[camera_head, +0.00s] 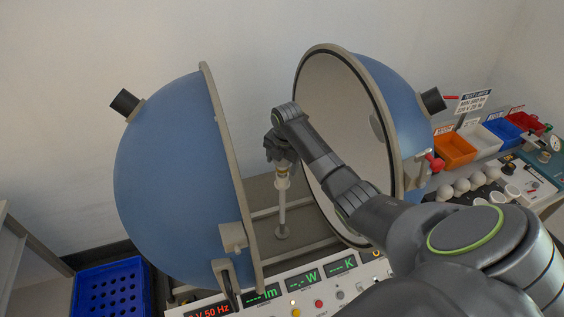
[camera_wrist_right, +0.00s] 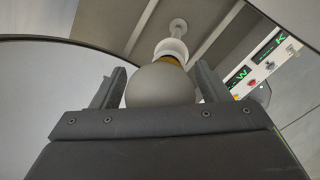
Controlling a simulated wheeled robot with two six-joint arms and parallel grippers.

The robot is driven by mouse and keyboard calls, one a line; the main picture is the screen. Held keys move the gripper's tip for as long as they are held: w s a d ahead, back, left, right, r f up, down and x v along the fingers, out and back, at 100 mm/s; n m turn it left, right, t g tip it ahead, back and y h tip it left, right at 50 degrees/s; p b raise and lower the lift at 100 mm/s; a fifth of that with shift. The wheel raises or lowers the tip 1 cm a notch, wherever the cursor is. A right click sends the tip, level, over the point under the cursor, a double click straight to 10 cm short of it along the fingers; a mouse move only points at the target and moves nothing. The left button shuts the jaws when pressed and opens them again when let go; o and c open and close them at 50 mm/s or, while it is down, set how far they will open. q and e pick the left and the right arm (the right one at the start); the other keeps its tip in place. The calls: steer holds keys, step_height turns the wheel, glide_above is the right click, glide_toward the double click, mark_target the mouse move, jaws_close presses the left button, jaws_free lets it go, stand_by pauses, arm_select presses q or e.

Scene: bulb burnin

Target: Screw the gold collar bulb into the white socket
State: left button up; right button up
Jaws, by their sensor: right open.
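My right gripper (camera_head: 281,158) is over the post between the two halves of a blue sphere. In the right wrist view, a round white bulb (camera_wrist_right: 158,86) is between its two fingers, which are open with gaps beside the bulb. The bulb's gold collar (camera_wrist_right: 168,60) shows as a thin band at the mouth of the white socket (camera_wrist_right: 172,47). The bulb is in line with the socket; how deep it sits cannot be told. In the head view, the socket (camera_head: 282,184) tops an upright post, and the gripper hides the bulb. My left gripper is not in view.
The open blue half-spheres (camera_head: 165,175) and (camera_head: 385,110) stand close on both sides of my right arm. A display panel (camera_head: 300,287) is in front. White bulbs (camera_head: 461,186) and coloured bins (camera_head: 455,148) are at right. A blue crate (camera_head: 112,287) is at lower left.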

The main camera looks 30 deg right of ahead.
steer(key=c, duration=0.9)
steer(key=shift+o, duration=0.2)
steer(key=m+h, duration=0.1)
steer(key=m, duration=0.5)
steer(key=m+g, duration=0.1)
steer(key=m, duration=0.4)
steer(key=shift+s+m, duration=0.15)
steer(key=shift+m, duration=0.25)
steer(key=m+g, duration=0.1)
steer(key=m, duration=0.4)
steer(key=shift+s+h, duration=0.1)
steer(key=shift+h, duration=0.2)
steer(key=m+g, duration=0.1)
steer(key=m, duration=0.5)
steer(key=shift+s, duration=0.1)
steer(key=o, duration=0.9)
steer(key=shift+c, duration=0.2)
